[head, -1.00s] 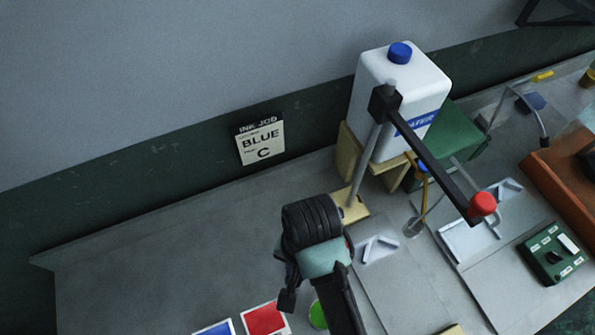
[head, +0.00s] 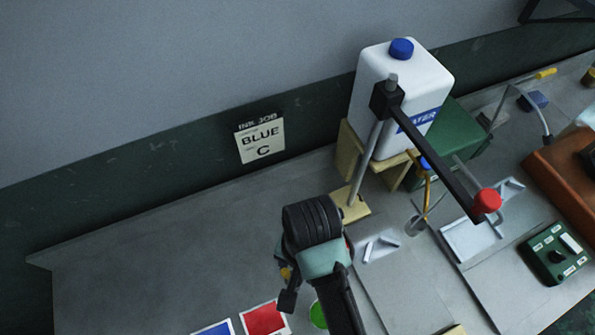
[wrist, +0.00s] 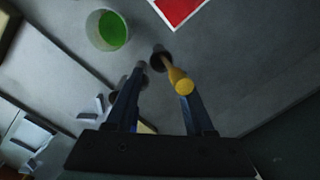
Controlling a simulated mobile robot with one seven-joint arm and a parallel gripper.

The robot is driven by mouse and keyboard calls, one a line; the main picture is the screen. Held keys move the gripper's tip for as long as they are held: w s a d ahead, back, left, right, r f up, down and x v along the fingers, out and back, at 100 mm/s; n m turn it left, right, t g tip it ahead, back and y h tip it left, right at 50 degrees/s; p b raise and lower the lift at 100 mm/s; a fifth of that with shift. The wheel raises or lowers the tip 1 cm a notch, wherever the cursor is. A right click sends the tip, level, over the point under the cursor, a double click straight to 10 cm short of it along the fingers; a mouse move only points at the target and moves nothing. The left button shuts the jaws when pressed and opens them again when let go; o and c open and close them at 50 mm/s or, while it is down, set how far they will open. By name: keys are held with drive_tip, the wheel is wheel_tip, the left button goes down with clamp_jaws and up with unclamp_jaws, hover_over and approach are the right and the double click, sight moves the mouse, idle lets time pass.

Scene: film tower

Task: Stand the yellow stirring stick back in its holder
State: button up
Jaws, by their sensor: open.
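The yellow stirring stick shows in the wrist view (wrist: 181,82), its yellow end towards the camera. Its thin shaft runs down to a small dark round opening (wrist: 157,61) that looks like the holder; how deep it sits I cannot tell. My gripper (wrist: 158,75) is open, with the stick between its fingers, nearer the right one and overlapping it in the picture. In the head view my gripper (head: 287,290) is low over the bench, mostly hidden by my wrist. A small yellow bit (head: 285,273) shows beside it.
A cup of green ink (wrist: 107,30) stands close by, near a red card (wrist: 180,8). A white water container (head: 392,100), a stand with a red-knobbed bar (head: 440,165) and a green control box (head: 553,258) are to the right. The bench at left is clear.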

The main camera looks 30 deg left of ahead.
wheel_tip(320, 180, up, 13)
drive_tip(key=p, duration=0.3)
drive_tip(key=shift+w+d, duration=0.3)
drive_tip(key=shift+w, duration=0.1)
idle(0.4)
drive_tip(key=w+a+r+n+t+y, duration=0.1)
drive_tip(key=w+a+r+t+y, duration=0.1)
drive_tip(key=w+a+r+t, duration=0.45)
drive_tip(key=w+a+r+n+t+y+b, duration=0.1)
drive_tip(key=w+r+y, duration=0.25)
drive_tip(key=r, duration=0.55)
drive_tip(key=w+a+r+n+t+y, duration=0.1)
drive_tip(key=w+a+r+t+y, duration=0.1)
drive_tip(key=w+a+r+t, duration=0.35)
drive_tip(key=d+r+t+b, duration=0.1)
drive_tip(key=d+r+t, duration=0.45)
drive_tip(key=r, duration=0.65)
drive_tip(key=d+r+t, duration=0.4)
drive_tip(key=d+r, duration=0.2)
drive_tip(key=r, duration=0.6)
drive_tip(key=s+d+r+m+t+h, duration=0.4)
drive_tip(key=d+h, duration=0.4)
drive_tip(key=d, duration=0.2)
wheel_tip(320, 180, up, 3)
drive_tip(key=shift+s+f+t, duration=0.2)
drive_tip(key=shift+s+t, duration=0.55)
drive_tip(key=shift+s, duration=0.25)
